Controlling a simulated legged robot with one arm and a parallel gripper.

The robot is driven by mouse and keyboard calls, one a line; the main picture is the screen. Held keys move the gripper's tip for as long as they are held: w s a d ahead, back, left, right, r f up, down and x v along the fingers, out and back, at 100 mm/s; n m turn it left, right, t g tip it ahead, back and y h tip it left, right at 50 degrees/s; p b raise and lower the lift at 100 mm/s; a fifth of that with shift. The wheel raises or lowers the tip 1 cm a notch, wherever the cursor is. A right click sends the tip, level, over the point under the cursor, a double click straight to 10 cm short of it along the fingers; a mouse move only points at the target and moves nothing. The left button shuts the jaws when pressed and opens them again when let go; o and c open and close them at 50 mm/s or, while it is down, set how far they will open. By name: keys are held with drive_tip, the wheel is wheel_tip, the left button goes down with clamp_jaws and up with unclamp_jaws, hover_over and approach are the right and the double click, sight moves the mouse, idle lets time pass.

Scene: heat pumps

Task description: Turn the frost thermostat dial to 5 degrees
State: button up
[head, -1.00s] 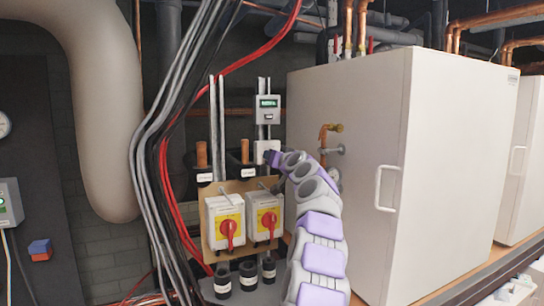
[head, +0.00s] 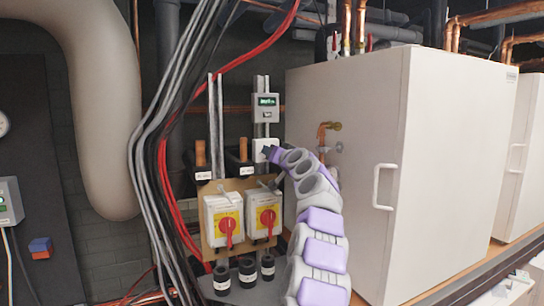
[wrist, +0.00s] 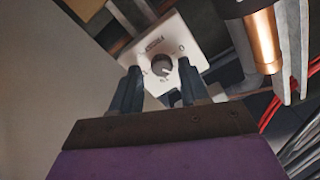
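The frost thermostat is a small white box (head: 262,145) on the rail below a grey display unit in the head view. In the wrist view its white face (wrist: 157,40) shows a round grey dial (wrist: 161,66) with small marks too blurred to read. My gripper (wrist: 160,65) is open, with one dark finger on each side of the dial in the picture. I cannot tell whether the fingertips touch the dial. In the head view my gripper (head: 268,153) is at the thermostat's lower right and covers part of it; the dial is hidden there.
A grey display unit (head: 266,107) is just above. Two isolators with red handles (head: 227,228) sit below on a tan board. Grey and red cables (head: 165,150) hang to the left. A large white cabinet (head: 350,130) with copper pipes and a valve (head: 330,148) is close on the right.

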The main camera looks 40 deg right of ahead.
drive_tip(key=shift+o, duration=0.5)
drive_tip(key=shift+w+f, duration=0.2)
drive_tip(key=shift+w, duration=0.05)
drive_tip(key=shift+a, duration=0.1)
drive_tip(key=b+v, duration=0.3)
drive_tip(key=v, duration=1.4)
drive_tip(key=shift+d, duration=0.25)
drive_tip(key=shift+s+f, duration=0.1)
drive_tip(key=shift+f, duration=0.05)
